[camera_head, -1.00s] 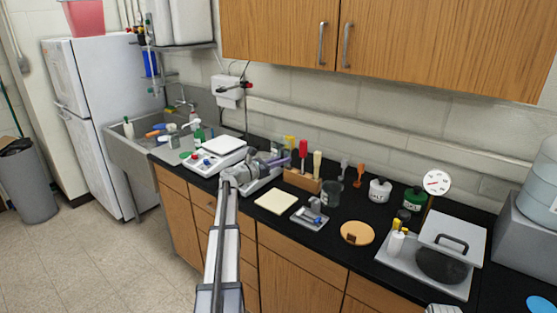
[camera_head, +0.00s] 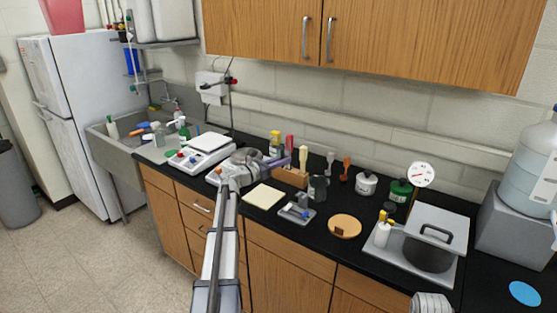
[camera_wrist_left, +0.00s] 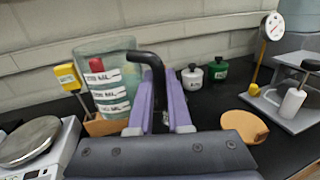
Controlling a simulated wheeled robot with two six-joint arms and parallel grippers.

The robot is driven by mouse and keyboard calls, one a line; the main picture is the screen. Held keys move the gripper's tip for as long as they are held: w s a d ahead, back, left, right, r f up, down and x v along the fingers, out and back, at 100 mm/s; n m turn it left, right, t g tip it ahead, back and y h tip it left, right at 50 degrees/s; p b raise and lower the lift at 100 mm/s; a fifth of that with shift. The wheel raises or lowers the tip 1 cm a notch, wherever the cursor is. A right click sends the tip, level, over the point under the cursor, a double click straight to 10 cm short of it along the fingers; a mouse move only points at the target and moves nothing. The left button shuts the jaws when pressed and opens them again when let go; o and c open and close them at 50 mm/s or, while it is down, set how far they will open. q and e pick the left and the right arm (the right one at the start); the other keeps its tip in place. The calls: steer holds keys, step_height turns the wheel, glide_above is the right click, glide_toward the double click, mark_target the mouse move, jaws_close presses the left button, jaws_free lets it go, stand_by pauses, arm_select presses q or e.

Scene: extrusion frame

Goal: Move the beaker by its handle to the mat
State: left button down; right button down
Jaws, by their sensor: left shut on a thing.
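My left gripper (camera_head: 288,161), with purple fingers, is above the counter near the wooden rack. It also shows in the left wrist view (camera_wrist_left: 160,82), shut on the black handle (camera_wrist_left: 149,58) of the beaker. The beaker (camera_wrist_left: 118,62) is clear glass with white labels, roughly upright, just left of the fingers. Whether its base touches anything is not clear, and I cannot make it out surely in the head view. The pale yellow square mat (camera_head: 264,197) lies bare on the counter, in front of the gripper.
A white scale (camera_head: 201,150) stands left of the gripper. The wooden rack (camera_head: 290,178) holds upright tools behind it. A dark glass container (camera_head: 318,188), a small grey tray (camera_head: 297,212) and a round board (camera_head: 345,227) are to the right of the gripper.

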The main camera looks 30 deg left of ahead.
arm_select(q)
steer(key=shift+d, duration=14.85)
step_height(320, 180, down, 17)
steer(key=b, duration=1.6)
steer(key=shift+r+b, duration=0.1)
steer(key=shift+b, duration=0.25)
